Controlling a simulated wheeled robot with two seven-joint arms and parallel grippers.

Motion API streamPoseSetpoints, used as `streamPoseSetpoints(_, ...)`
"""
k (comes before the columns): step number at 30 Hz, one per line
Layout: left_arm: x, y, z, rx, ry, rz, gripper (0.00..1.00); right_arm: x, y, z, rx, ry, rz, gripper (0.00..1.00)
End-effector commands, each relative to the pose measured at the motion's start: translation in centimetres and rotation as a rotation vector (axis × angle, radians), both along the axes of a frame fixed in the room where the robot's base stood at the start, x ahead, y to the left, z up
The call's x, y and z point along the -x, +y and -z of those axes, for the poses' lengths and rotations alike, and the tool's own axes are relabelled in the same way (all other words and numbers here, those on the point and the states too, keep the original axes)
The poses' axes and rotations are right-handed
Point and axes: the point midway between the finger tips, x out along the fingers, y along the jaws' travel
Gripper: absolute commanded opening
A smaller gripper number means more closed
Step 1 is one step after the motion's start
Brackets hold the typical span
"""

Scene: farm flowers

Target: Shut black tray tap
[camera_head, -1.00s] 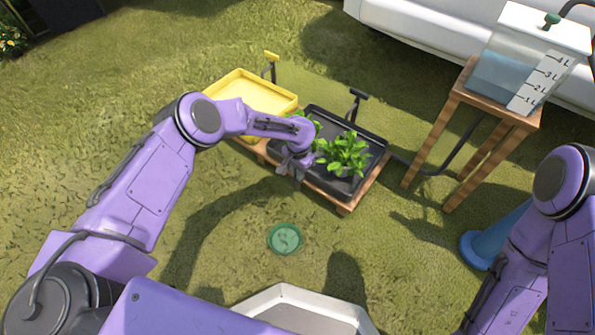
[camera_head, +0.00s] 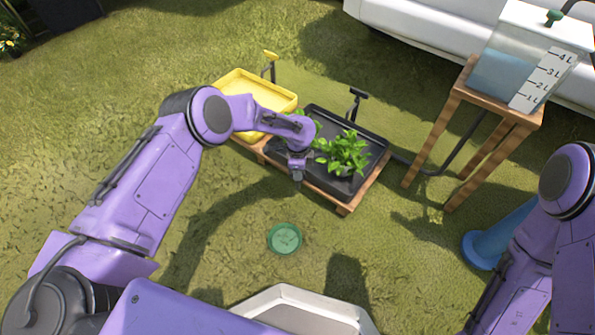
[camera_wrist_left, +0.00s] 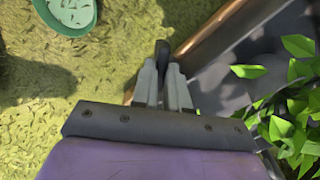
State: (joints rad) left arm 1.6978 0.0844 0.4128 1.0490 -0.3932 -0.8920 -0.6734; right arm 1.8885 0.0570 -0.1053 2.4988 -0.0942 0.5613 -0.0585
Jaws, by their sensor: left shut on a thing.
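The black tray (camera_head: 325,118) rests on a low wooden stand and holds leafy green plants (camera_head: 343,153). My left gripper (camera_head: 297,177) is at the tray's front left edge, pointing down. In the left wrist view its fingers (camera_wrist_left: 163,80) are closed on a small black handle-like piece (camera_wrist_left: 162,52), which looks like the tap beside the wooden edge (camera_wrist_left: 205,40). Most of this piece is hidden by the fingers. A black T-shaped fixture (camera_head: 357,94) stands behind the tray. My right arm shows at the right, but its gripper is out of view.
A yellow tray (camera_head: 228,82) stands left of the black tray, with a yellow-topped fixture (camera_head: 270,56) behind it. A green disc (camera_head: 284,239) lies on open grass. A water tank (camera_head: 505,75) stands on a wooden stool (camera_head: 450,120). A blue object (camera_head: 490,237) is beside my right arm.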

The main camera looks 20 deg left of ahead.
Motion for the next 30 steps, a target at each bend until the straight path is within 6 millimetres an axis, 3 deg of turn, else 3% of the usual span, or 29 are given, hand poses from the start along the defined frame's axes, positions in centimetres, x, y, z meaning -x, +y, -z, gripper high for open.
streamPoseSetpoints(15, -0.17, 0.2, -0.03, -0.003, -0.004, 0.419, 0.0, 0.59, -0.12, 0.2, -0.012, 0.042, -0.029, 0.43)
streamPoseSetpoints(30, -0.23, 0.27, -0.08, -0.005, -0.004, 0.568, 0.0, 0.78, -0.14, 0.22, -0.017, 0.056, -0.039, 0.43)
